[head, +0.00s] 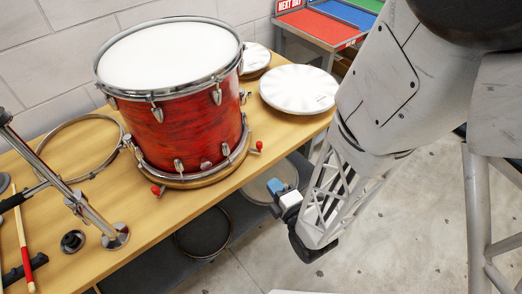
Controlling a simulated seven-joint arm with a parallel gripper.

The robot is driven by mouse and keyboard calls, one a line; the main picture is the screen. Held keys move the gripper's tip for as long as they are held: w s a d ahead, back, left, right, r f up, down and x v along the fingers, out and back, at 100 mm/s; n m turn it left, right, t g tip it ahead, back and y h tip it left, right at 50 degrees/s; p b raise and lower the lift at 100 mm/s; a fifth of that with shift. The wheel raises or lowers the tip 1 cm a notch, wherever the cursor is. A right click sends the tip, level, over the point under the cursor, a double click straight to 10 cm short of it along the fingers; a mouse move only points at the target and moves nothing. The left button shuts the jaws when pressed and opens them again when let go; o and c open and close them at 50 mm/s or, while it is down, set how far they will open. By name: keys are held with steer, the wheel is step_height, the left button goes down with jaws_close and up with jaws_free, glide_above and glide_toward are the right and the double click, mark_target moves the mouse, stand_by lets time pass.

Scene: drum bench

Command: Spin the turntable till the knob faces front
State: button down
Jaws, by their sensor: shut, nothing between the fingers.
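A red drum (198,129) with a white head and chrome hardware stands upright on the bench. Under it shows the wooden rim of a round turntable (205,178). I cannot tell which one the task means. My gripper (275,187), with a blue tip and a white block, is shut and empty. In the picture it is below the right knob, past the bench's front edge, and apart from the drum and turntable.
The wooden bench (160,222) carries a metal hoop (66,178), a chrome stand (85,212) and drumsticks (22,232) at left. White round pads (298,88) lie at right. A lower shelf holds dark round items (203,236). Coloured bins (318,25) stand behind; the floor at front is clear.

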steer(key=shift+w, duration=0.15)
steer(key=shift+w+d+x, duration=0.25)
steer(key=shift+d+x, duration=0.1)
steer(key=shift+x, duration=1.75)
steer(key=shift+w+d+x, duration=0.25)
steer(key=shift+d+x, duration=0.1)
steer(key=shift+x, duration=1.75)
steer(key=shift+w+d+x, duration=0.25)
steer(key=shift+d+x, duration=0.1)
steer(key=shift+x, duration=1.75)
steer(key=w, duration=0.4)
steer(key=w+d, duration=0.1)
steer(key=w, duration=0.1)
steer(key=shift+w+d, duration=0.1)
steer(key=shift+w, duration=0.15)
steer(key=shift+s, duration=0.1)
